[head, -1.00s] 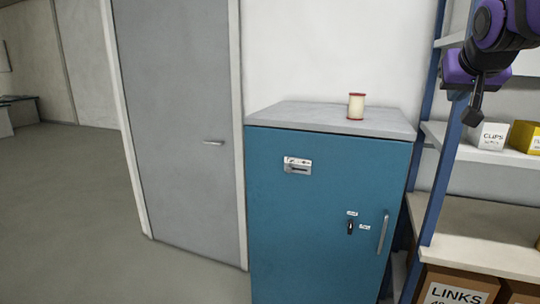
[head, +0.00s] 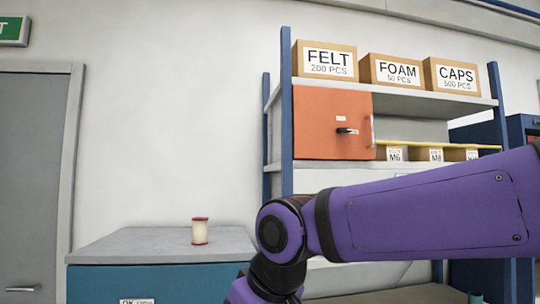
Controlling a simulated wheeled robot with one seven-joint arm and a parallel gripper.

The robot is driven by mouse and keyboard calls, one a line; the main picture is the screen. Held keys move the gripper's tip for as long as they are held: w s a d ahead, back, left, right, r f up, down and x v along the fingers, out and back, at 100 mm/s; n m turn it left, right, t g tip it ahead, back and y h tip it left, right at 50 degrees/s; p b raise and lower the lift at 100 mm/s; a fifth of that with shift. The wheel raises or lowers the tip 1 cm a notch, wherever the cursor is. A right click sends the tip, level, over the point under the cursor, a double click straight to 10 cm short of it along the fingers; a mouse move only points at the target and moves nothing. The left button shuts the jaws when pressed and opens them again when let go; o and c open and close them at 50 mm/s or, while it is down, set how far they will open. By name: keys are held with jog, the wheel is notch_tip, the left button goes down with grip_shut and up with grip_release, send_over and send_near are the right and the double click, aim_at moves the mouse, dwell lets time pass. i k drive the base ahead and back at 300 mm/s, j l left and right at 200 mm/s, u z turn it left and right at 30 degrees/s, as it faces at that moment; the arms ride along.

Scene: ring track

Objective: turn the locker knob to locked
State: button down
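A small orange locker (head: 318,122) sits on the upper shelf bay of the rack. Its dark knob (head: 347,131) appears to lie sideways, with a small white label above it, too small to read. A thin handle (head: 372,130) is at the door's right edge. The blue cabinet (head: 185,285) shows only its upper part at the bottom left; its front knob is out of frame. My purple arm crosses the lower right and bends down at the bottom centre. My gripper is outside the frame, so its hold is hidden.
A cream spool with red ends (head: 200,232) stands on the blue cabinet's grey top. Cartons marked FELT (head: 325,60), FOAM (head: 391,72) and CAPS (head: 451,75) stand on the top shelf. Small labelled bins are right of the locker. A grey door (head: 30,180) is at the left.

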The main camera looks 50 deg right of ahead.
aim_at(342, 130)
jog(key=z, duration=1.55)
